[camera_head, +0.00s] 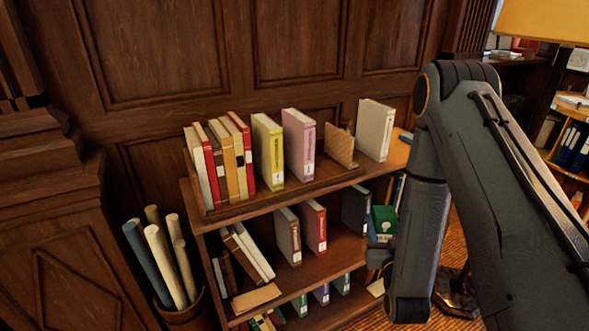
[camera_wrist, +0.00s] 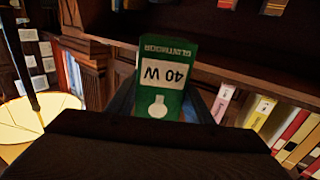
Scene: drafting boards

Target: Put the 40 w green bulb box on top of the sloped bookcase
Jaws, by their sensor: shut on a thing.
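The green bulb box (camera_wrist: 165,78) shows "40 W" and a white bulb picture upside down in the wrist view. My gripper (camera_wrist: 162,103) is shut on it, a finger on each side. In the head view the green box (camera_head: 384,219) is beside my forearm, in front of the right end of the sloped bookcase (camera_head: 290,191), below its top board. My gripper there is mostly hidden by my arm. The bookcase top bears several upright books and a tan file (camera_head: 341,146). Bare board shows along its front edge and between the books.
Rolled papers stand in a bin (camera_head: 182,315) left of the bookcase. Lower shelves hold leaning books and binders (camera_head: 313,228). A panelled wall (camera_head: 180,50) closes the back. A yellow lampshade (camera_head: 545,22) and another shelf (camera_head: 570,172) are at the right.

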